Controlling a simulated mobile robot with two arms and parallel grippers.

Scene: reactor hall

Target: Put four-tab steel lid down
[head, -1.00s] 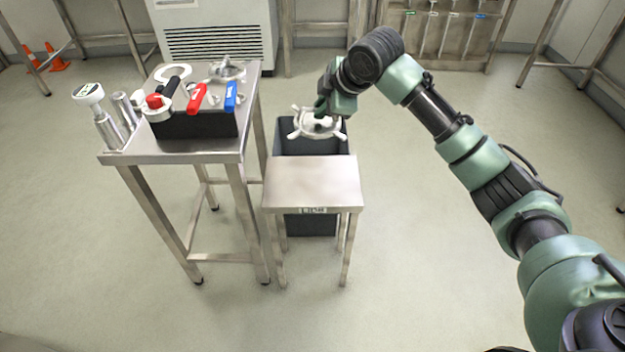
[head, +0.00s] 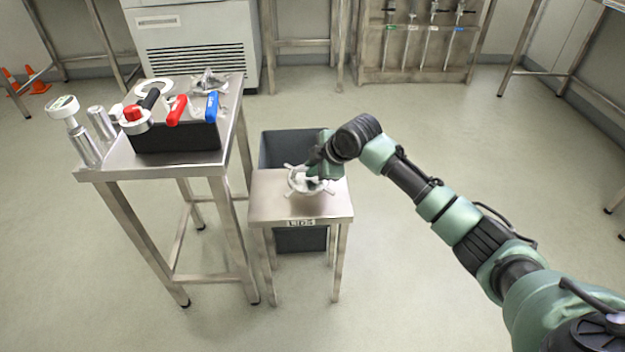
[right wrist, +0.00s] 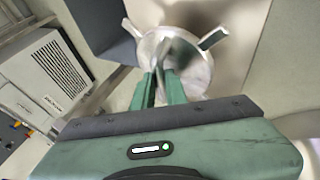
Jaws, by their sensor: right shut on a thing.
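The four-tab steel lid (head: 297,183) is a round silver disc with tabs sticking out from its rim. In the head view it is over the back half of the small steel stand (head: 270,212), which has a label on its front edge. I cannot tell whether it touches the top. My right gripper (head: 316,172) is shut on the lid from above. In the right wrist view the green fingers (right wrist: 165,88) meet at the lid's middle (right wrist: 190,75), and two tabs show. The gripper hides part of the lid. My left gripper is in no view.
A dark grey bin (head: 285,148) stands behind and under the stand. A taller steel table (head: 150,172) at the left holds a black box (head: 180,138) with coloured-handled tools and several metal parts. The stand's front half is bare. Floor to the right is clear.

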